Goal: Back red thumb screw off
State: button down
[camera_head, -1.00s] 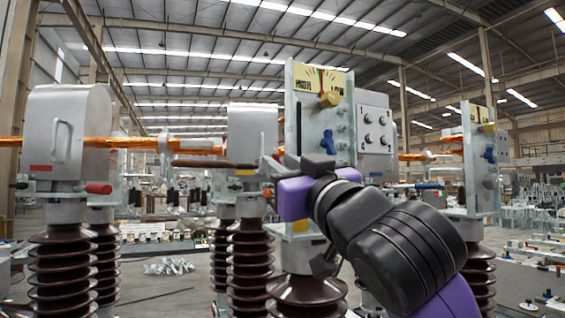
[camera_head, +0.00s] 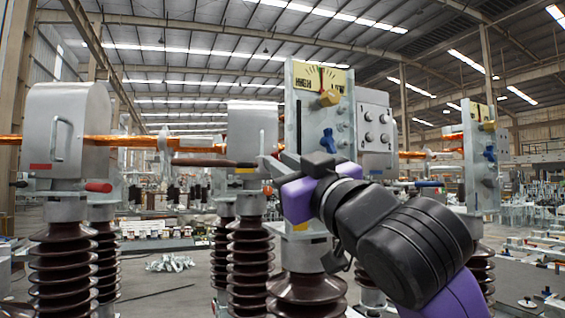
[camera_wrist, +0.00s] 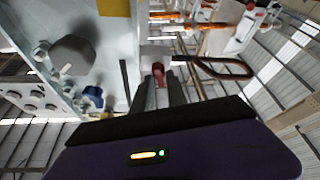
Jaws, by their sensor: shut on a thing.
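The red thumb screw (camera_wrist: 158,73) shows in the wrist view between the fingertips of my gripper (camera_wrist: 160,86). My gripper is shut on it, and the fingers cover part of it. In the head view my gripper (camera_head: 270,165) is at the lower left side of the pale upright panel (camera_head: 298,118). I cannot tell how far the screw is threaded in.
The panel carries a yellow HIGH/LOW plate (camera_head: 310,82), a gold knob (camera_head: 330,98) and a blue knob (camera_head: 328,141). A dark bar (camera_head: 212,162) runs left of my gripper. Brown ribbed insulators (camera_head: 65,270) stand below. A wire-like loop (camera_wrist: 225,68) shows close by.

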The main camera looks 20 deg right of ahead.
jog(key=shift+n+g+p, duration=1.35)
jog(key=shift+n+p, duration=0.45)
jog(key=shift+n, duration=2.75)
jog(key=shift+n+g+p, duration=1.4)
jog(key=shift+n+p, duration=0.4)
jog(key=shift+n, duration=2.7)
jog(key=shift+n+g+p, duration=1.35)
jog(key=shift+n+p, duration=0.45)
jog(key=shift+n, duration=2.75)
jog(key=c, duration=1.6)
grip_release()
jog(key=b+v, duration=0.1)
jog(key=v, duration=0.7)
jog(key=shift+b, duration=0.3)
